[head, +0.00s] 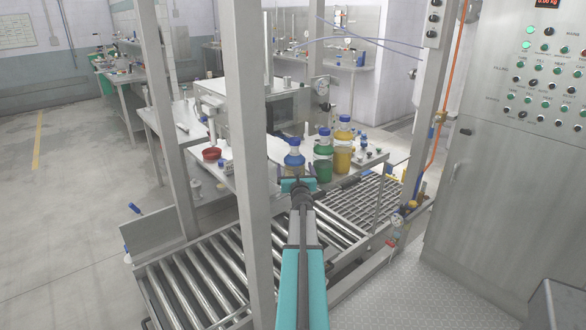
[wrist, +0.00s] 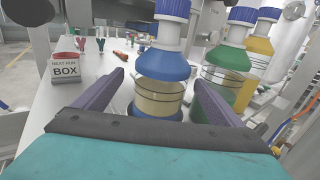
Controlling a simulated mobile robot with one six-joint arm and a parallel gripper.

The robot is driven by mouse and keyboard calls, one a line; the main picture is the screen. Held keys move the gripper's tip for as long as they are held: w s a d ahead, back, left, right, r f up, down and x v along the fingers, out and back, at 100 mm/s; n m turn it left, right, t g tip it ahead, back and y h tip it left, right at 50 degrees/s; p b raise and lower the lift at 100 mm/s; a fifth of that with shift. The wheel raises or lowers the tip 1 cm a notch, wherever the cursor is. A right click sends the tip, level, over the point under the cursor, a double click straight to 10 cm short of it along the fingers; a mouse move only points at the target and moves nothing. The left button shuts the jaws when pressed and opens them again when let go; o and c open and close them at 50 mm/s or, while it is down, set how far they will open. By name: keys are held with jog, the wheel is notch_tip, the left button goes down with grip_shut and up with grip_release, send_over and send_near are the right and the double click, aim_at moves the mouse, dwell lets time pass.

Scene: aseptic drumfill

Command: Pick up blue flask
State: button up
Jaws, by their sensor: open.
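The blue flask (wrist: 160,90) has a blue cap, a blue shoulder band and pale contents. It stands upright on the steel table in the wrist view, and its upper part shows in the head view (head: 294,158). My gripper (wrist: 153,86) is open, with one purple finger on each side of the flask. The left finger has a clear gap to it; the right finger is close to it, and I cannot tell whether it touches. The flask's base is partly hidden behind my gripper's body. In the head view my gripper (head: 297,185) is just in front of the flask.
A green flask (head: 323,160) and a yellow flask (head: 343,150) stand close on the right. A steel post (head: 246,130) rises left of my arm. A roller conveyor (head: 200,275) lies below.

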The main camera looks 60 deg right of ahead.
jog(key=shift+x, duration=0.9)
jog(key=c, duration=1.6)
jog(key=shift+c, duration=0.8)
jog(key=shift+r, duration=0.15)
